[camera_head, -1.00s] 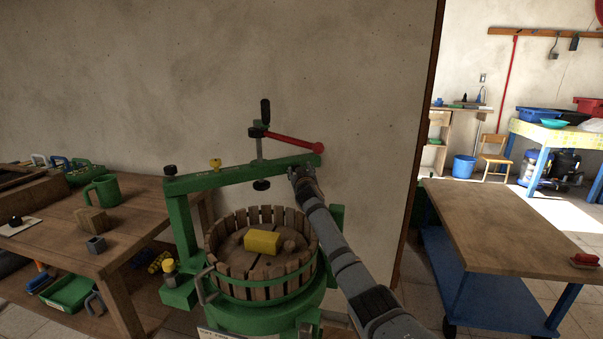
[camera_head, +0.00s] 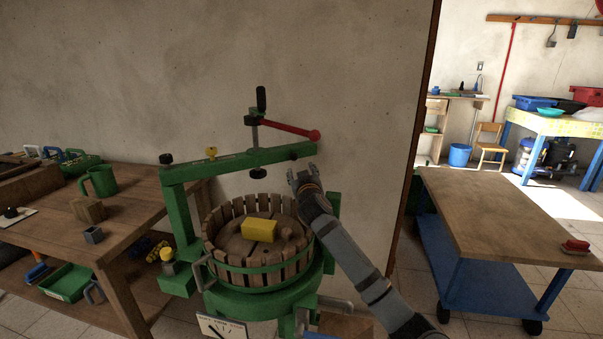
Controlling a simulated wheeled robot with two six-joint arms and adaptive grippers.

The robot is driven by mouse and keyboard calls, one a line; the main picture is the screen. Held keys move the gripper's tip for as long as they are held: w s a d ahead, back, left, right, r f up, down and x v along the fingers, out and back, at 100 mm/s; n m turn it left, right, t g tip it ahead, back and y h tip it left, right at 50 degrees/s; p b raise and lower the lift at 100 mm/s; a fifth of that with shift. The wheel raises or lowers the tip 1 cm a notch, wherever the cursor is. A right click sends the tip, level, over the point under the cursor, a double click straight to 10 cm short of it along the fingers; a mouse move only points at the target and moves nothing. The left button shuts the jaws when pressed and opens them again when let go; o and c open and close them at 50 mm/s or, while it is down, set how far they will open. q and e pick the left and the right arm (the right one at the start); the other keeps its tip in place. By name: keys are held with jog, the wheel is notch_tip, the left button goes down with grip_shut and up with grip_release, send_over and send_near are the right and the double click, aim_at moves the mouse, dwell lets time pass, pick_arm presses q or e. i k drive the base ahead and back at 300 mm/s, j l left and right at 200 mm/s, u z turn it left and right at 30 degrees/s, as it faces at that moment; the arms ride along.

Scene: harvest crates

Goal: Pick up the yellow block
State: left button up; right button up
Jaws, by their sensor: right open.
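The yellow block (camera_head: 259,230) lies on the round wooden boards inside the slatted tub of the green press (camera_head: 258,277). My right gripper (camera_head: 301,173) is open and empty. In the picture it shows above and to the right of the block, near the right end of the press's green crossbar, apart from the block. My left gripper is not in view.
The green crossbar (camera_head: 235,163) with its screw and red handle (camera_head: 290,130) spans above the tub. A wooden table (camera_head: 130,213) with a green mug (camera_head: 98,181) stands at left. A wood-topped blue cart (camera_head: 500,215) stands at right.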

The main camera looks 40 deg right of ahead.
aim_at(256, 229)
jog(key=k+j, duration=0.75)
jog(key=k, duration=0.1)
